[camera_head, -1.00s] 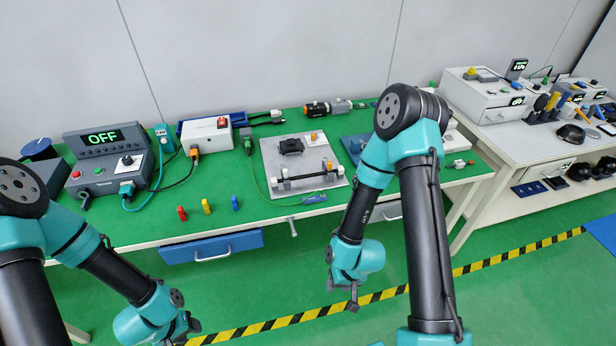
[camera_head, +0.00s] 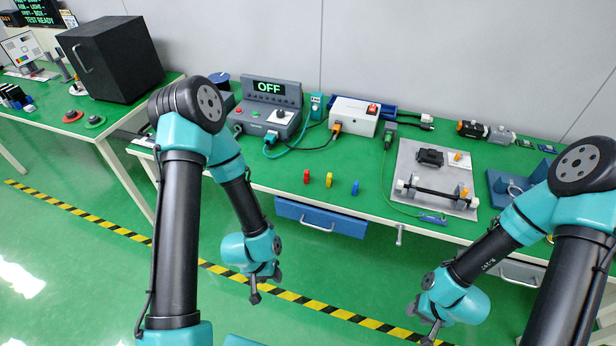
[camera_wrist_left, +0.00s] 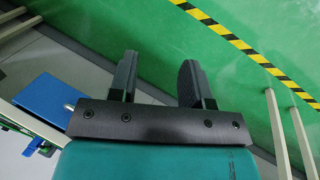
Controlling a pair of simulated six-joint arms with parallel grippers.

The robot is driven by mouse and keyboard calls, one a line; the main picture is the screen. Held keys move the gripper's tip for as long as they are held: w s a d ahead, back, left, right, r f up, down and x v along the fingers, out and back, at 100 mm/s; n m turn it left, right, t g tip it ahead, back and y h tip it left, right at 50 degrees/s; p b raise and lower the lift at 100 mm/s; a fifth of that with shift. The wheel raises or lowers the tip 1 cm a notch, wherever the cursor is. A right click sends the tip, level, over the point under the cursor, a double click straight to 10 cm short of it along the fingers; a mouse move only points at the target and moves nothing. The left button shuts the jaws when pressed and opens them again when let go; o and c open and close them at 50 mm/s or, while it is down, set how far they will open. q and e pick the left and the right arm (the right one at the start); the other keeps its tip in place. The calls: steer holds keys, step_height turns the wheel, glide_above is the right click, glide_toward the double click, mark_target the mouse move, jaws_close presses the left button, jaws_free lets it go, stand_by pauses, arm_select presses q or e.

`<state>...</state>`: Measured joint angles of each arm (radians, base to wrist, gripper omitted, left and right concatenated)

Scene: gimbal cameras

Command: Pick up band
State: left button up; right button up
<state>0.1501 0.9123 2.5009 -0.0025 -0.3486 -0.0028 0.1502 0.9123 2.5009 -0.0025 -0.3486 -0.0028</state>
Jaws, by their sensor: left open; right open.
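No thing in view is clearly a band. A small blue piece (camera_head: 432,217) on a thin green cord lies at the front of the green bench, by the grey plate; it is too small to tell what it is. My left gripper (camera_head: 262,287) hangs in front of the bench, above the floor. In the left wrist view my left gripper (camera_wrist_left: 155,78) is open and empty. My right gripper (camera_head: 427,322) is open, low before the bench's right part, apart from everything.
A grey plate (camera_head: 410,166) carries a black rod on end blocks. Red (camera_head: 307,176), yellow (camera_head: 329,179) and blue (camera_head: 355,187) pegs stand near the bench's front edge. A blue drawer (camera_head: 320,216) hangs below. A black box (camera_head: 110,60) stands on the left table.

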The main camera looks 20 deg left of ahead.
stand_by(0.3)
arm_select(q)
steer(key=o, duration=0.3)
steer(key=shift+w, duration=0.1)
